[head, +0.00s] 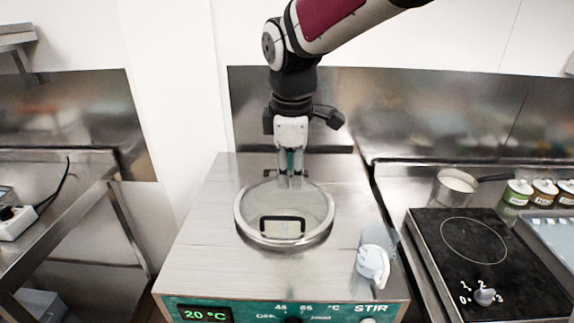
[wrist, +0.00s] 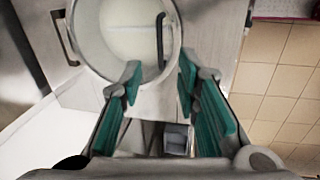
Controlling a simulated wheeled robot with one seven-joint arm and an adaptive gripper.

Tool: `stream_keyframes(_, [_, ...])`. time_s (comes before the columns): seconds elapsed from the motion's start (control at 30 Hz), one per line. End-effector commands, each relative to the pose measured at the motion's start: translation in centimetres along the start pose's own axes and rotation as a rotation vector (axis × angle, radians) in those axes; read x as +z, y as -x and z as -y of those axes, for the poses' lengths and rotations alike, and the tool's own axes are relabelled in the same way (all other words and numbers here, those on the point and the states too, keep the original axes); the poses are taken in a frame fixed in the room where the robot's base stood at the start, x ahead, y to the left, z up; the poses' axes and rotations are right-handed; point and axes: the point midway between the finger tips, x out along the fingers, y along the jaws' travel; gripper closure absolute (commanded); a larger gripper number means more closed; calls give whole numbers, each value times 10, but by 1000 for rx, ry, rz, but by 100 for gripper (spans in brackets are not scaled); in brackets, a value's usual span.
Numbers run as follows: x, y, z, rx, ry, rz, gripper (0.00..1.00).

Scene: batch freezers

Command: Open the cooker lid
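The cooker (head: 195,262) is a steel box with a green front panel and a "20 °C" display. Its round lid (head: 240,222) has a metal rim, looks see-through and lies flat on top. A black bar handle (head: 283,219) is near the lid's front side. In the wrist view the lid (wrist: 112,28) fills the top, with the handle (wrist: 161,40) at its right. My gripper (head: 291,180) points down at the lid's far edge, behind the handle. In the wrist view its green fingers (wrist: 158,72) are apart with nothing held between them. Whether the fingertips touch the rim is unclear.
A pale jug-like piece (head: 373,262) stands on the cooker's right front corner. To the right are a black hotplate (head: 490,255), a pot (head: 457,187) and several small jars (head: 518,192). A steel bench (head: 60,180) is at the left, with a gap before the cooker.

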Motion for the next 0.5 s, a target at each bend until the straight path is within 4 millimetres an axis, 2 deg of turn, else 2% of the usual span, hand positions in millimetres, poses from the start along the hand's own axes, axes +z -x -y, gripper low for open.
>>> stream_keyframes(0.1, [-8, -6, -2, -6, 41, 2, 70])
stream_keyframes(0.27, [-9, -22, -2, -9, 47, 4, 70])
stream_keyframes(0.5, [-8, -67, 0, -10, 46, 5, 70])
